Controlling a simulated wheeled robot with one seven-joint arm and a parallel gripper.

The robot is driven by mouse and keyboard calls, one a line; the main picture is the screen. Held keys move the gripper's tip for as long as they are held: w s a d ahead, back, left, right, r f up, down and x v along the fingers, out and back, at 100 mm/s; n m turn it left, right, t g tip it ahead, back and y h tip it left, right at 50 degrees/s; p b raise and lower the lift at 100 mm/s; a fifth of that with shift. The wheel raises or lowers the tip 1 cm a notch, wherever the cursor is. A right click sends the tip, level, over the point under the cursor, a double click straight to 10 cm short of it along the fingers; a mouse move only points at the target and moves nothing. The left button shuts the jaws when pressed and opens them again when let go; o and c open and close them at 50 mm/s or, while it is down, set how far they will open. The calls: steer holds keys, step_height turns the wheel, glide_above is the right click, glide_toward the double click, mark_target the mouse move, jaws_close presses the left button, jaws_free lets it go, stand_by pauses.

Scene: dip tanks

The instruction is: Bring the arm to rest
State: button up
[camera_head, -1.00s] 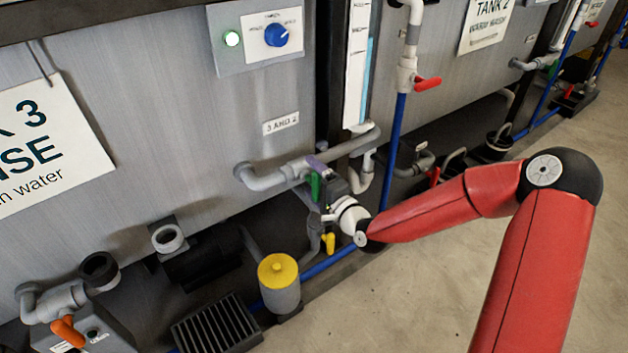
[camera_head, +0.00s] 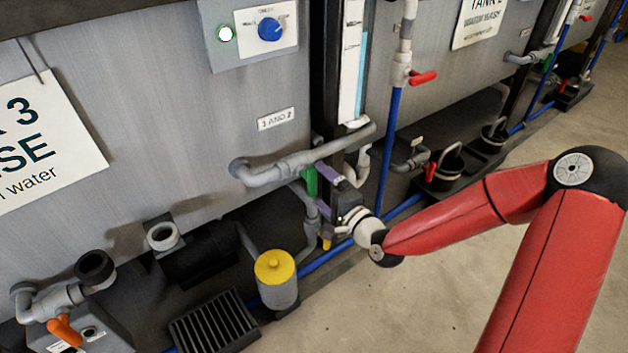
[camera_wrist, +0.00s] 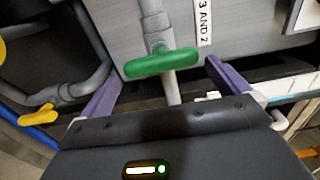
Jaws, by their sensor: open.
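My red arm (camera_head: 450,218) reaches in from the right of the head view towards the pipework under the tanks. My gripper (camera_wrist: 160,88) is open, its two purple fingers spread apart in the wrist view. A green valve handle (camera_wrist: 162,62) on a grey pipe shows between and just beyond the fingers; I see no finger closed on it. In the head view my gripper (camera_head: 322,192) is beside the green handle (camera_head: 310,181), which is partly hidden by pipe and gripper.
A grey pipe (camera_head: 262,175) runs just above my gripper. A yellow-topped canister (camera_head: 276,275), a yellow handle (camera_wrist: 38,116) and a blue floor pipe (camera_head: 318,262) are close by. A red-handled valve (camera_head: 423,77) is on a vertical pipe. The floor (camera_head: 400,310) at lower right is clear.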

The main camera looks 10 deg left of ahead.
steer(key=shift+v, duration=1.15)
steer(key=shift+f, duration=0.1)
steer(key=shift+f+n+g+h, duration=0.3)
steer(key=shift+n, duration=0.2)
steer(key=s+d+r+n+g+h, duration=0.1)
steer(key=s+d+n+g+h, duration=0.15)
steer(key=d+h, duration=0.35)
steer(key=s+d+r+n+g+h, duration=0.1)
steer(key=s+d+n+h, duration=0.1)
steer(key=d+n+h, duration=0.45)
steer(key=s+d+r+g, duration=0.1)
steer(key=s+d+r, duration=0.1)
steer(key=s+r, duration=0.2)
steer(key=s+d+r+g, duration=0.1)
steer(key=s+d+r, duration=0.2)
steer(key=s, duration=0.6)
steer(key=s+d+r+g, duration=0.1)
steer(key=s+d+r, duration=0.2)
steer(key=s, duration=0.4)
steer(key=shift+r+m, duration=0.4)
steer(key=shift+r, duration=0.45)
